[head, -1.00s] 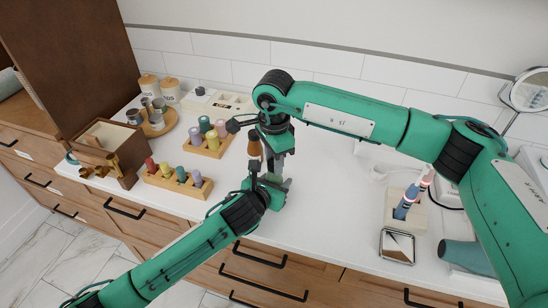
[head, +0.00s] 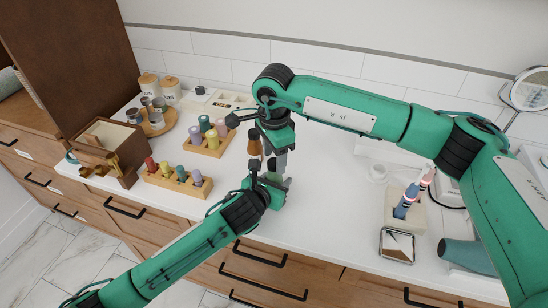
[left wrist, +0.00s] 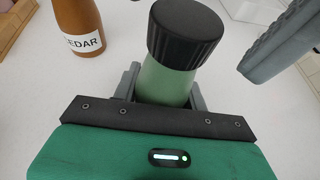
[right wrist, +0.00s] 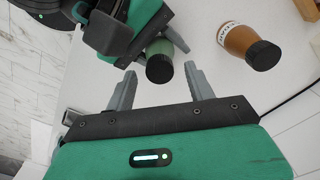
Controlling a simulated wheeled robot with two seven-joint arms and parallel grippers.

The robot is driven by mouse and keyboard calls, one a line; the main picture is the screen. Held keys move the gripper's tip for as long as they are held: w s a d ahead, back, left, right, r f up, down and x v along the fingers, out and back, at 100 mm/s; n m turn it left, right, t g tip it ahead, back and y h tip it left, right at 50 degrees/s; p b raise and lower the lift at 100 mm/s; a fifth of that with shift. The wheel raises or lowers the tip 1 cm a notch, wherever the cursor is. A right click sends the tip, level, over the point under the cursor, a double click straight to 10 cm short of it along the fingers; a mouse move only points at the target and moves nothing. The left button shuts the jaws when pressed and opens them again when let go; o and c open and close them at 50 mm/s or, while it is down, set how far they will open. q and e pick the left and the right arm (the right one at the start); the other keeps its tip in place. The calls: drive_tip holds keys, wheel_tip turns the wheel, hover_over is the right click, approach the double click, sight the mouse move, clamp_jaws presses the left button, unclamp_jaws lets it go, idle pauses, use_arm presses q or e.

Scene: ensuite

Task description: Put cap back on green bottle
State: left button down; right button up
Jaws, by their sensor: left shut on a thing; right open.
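The green bottle (left wrist: 165,84) is held in my left gripper (left wrist: 162,92), whose fingers close on its two sides. A black ribbed cap (left wrist: 186,32) sits on the bottle's top in the left wrist view; whether it is fully seated I cannot tell. The cap (right wrist: 160,69) and bottle (right wrist: 159,47) also show in the right wrist view. My right gripper (right wrist: 160,73) is open, with a finger on each side of the cap and gaps between. In the head view, the arms mostly hide the bottle beside my right gripper (head: 279,163).
A brown bottle (right wrist: 240,40) with a black cap stands close by. Wooden racks of coloured bottles (head: 178,180) and a wooden box (head: 104,150) are at the left. A toothbrush holder (head: 405,215) and a square mirror-like object (head: 397,246) are at the right. The counter (head: 325,200) between is clear.

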wheel_tip(320, 180, up, 11)
idle(0.3)
use_arm(q)
drive_tip(key=c, duration=0.7)
unclamp_jaws()
drive_tip(key=v, duration=1.3)
drive_tip(key=shift+s+a+r, duration=0.15)
drive_tip(key=shift+s+r, duration=0.05)
drive_tip(key=shift+s, duration=0.05)
use_arm(e)
drive_tip(key=shift+f, duration=0.2)
